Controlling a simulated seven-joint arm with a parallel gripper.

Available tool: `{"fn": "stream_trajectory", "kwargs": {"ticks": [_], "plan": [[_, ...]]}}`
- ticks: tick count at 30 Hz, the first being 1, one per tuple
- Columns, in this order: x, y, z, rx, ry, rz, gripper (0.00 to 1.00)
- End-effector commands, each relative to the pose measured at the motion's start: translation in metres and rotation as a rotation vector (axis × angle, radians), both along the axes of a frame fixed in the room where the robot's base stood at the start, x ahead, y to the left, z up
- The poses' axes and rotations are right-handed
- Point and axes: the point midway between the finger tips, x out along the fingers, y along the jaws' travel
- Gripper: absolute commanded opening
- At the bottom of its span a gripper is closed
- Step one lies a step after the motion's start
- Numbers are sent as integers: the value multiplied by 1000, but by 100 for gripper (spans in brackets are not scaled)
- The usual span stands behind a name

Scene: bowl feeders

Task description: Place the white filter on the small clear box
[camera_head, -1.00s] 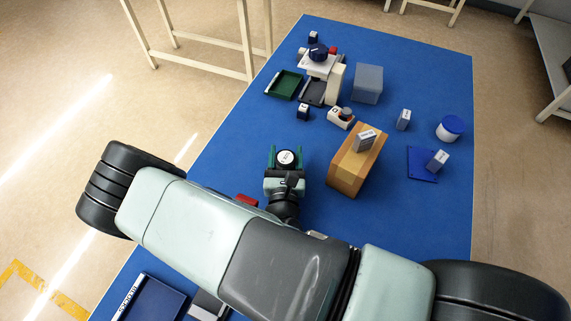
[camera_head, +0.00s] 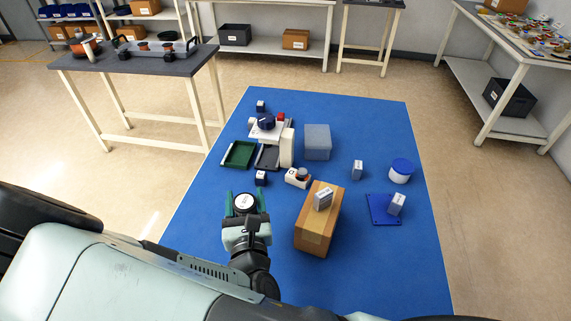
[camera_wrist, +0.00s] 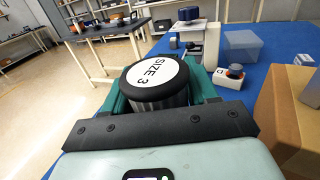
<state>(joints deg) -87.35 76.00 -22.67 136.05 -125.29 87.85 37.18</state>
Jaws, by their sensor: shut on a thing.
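My gripper (camera_head: 245,204) is shut on a round filter (camera_head: 244,200) with a white top disc. In the wrist view its black rim and dark ribbed side show, and the disc reads "SIZE 3" (camera_wrist: 155,74). The green fingers (camera_wrist: 157,97) hold it from both sides, upright. A pale translucent clear box (camera_head: 317,142) stands at the back of the blue table, to the right and beyond my gripper. The same clear box shows in the wrist view (camera_wrist: 241,45). The filter is well apart from it.
A white device with a blue knob (camera_head: 266,122), a green tray (camera_head: 239,154) and a white-blue jar (camera_head: 401,171) stand around. The blue table (camera_head: 380,265) is bare at front right.

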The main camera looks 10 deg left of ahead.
Motion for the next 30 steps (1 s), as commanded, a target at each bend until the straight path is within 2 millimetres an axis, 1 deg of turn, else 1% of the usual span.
{"fn": "stream_trajectory", "kwargs": {"ticks": [2, 5, 8, 9, 11, 12, 14, 15, 17, 18, 20, 21, 24, 27, 30], "plan": [[8, -1, 10, 8, -1, -26, 27], [26, -4, 29, 14, -1, -82, 27], [52, -12, 58, 17, 0, -157, 27], [63, -17, 71, 19, 0, -189, 27], [79, -27, 91, 20, 2, -234, 27], [89, -35, 104, 19, 2, -264, 27], [103, -47, 124, 20, 5, -304, 27], [113, -56, 137, 20, 7, -332, 27], [125, -72, 158, 19, 9, -369, 27], [133, -83, 172, 21, 9, -394, 27], [144, -101, 193, 20, 10, -429, 27], [150, -114, 206, 20, 11, -452, 27], [161, -142, 235, 17, 12, -496, 27], [169, -165, 257, 15, 12, -529, 27], [175, -185, 276, 13, 11, -557, 27]]}}
